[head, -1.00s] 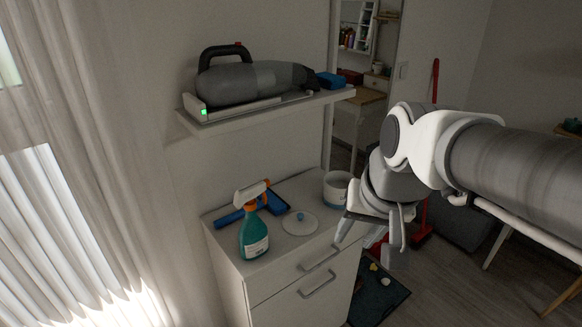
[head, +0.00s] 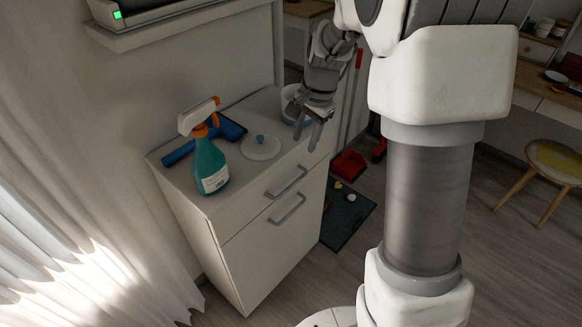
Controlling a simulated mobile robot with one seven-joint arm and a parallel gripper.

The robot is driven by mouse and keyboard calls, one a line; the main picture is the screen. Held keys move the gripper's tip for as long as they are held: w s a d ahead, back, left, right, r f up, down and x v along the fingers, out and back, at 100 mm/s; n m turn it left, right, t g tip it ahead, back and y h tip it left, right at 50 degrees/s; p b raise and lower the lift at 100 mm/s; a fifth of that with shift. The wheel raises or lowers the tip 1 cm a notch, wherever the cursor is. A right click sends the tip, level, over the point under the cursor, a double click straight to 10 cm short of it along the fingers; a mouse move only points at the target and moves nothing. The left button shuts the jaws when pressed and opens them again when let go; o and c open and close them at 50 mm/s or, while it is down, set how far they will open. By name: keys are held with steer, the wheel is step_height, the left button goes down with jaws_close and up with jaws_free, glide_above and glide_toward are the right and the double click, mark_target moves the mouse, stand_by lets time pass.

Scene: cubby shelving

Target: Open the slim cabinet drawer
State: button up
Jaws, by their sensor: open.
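The slim cabinet (head: 258,262) is white and stands against the wall. Its upper drawer (head: 250,208) is shut and has a grey bar handle (head: 287,183). A larger front below it has a similar handle (head: 287,209). My gripper (head: 313,132) is open and empty, with its fingers pointing down. In the picture it lies above and to the right of the upper handle, by the cabinet top's right end. It appears apart from the handle. It partly hides a white pot (head: 290,100).
A teal spray bottle (head: 210,167), a blue squeegee-like tool (head: 178,154) and a white lid (head: 261,147) are on the cabinet top. A shelf (head: 135,34) is above. A dark mat (head: 347,214) and red dustpan (head: 348,165) lie right. Floor before the cabinet looks clear.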

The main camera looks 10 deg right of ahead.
mark_target(294, 183)
steer(key=f+b, duration=0.1)
steer(key=f, duration=0.4)
steer(key=w+a+f+b, duration=0.1)
steer(key=f, duration=0.5)
steer(key=w+f+b, duration=0.1)
steer(key=f, duration=0.4)
steer(key=shift+w+a+f+b, duration=0.15)
steer(key=shift+w+a+b, duration=0.05)
steer(key=shift+a+b, duration=0.2)
jaws_close()
stand_by(0.5)
